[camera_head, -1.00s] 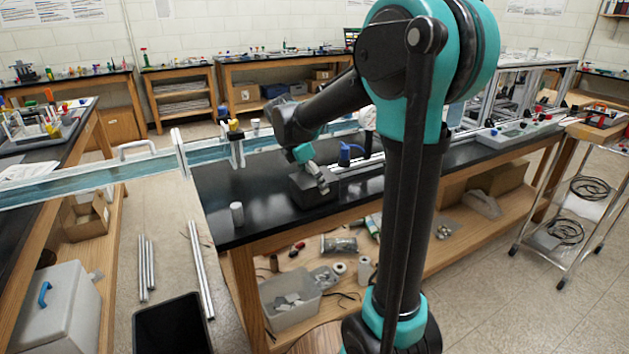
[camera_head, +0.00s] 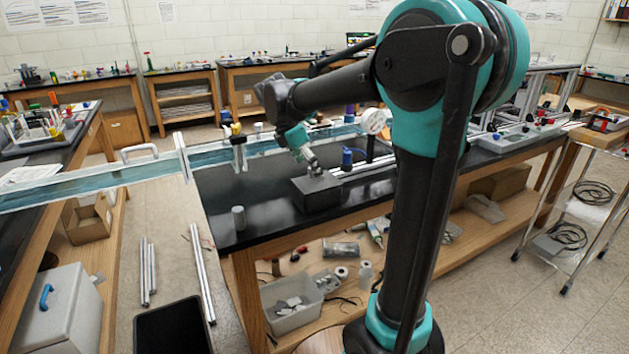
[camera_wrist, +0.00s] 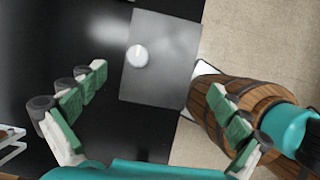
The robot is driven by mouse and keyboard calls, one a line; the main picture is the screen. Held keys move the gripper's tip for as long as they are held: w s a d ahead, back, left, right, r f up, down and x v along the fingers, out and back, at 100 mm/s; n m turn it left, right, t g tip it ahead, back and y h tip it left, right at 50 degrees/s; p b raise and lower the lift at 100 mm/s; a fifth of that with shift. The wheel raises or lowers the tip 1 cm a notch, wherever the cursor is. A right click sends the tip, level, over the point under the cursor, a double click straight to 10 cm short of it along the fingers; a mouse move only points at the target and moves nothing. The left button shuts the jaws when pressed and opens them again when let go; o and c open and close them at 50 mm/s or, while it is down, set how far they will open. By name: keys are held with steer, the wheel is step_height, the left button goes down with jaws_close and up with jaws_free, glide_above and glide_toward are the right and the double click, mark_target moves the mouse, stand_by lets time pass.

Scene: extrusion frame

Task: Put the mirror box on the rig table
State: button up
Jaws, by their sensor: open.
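The mirror box (camera_head: 317,198) is a dark grey block resting on the black-topped rig table (camera_head: 262,205), near its front edge. In the wrist view its flat grey top (camera_wrist: 160,80) carries a small round pale knob (camera_wrist: 138,56). My gripper (camera_head: 313,168) is over the box, pointing down. In the wrist view the gripper (camera_wrist: 158,82) has its fingers spread wide, with nothing between the pads. The box lies beyond the fingertips. The exact gap between fingertips and box cannot be told.
A small grey cylinder (camera_head: 238,218) stands left of the box. A blue-topped item (camera_head: 347,158) and metal rails (camera_head: 365,168) lie behind and right of it.

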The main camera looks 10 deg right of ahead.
steer(key=v, duration=0.5)
steer(key=shift+a+r, duration=0.1)
steer(key=shift+r, duration=0.1)
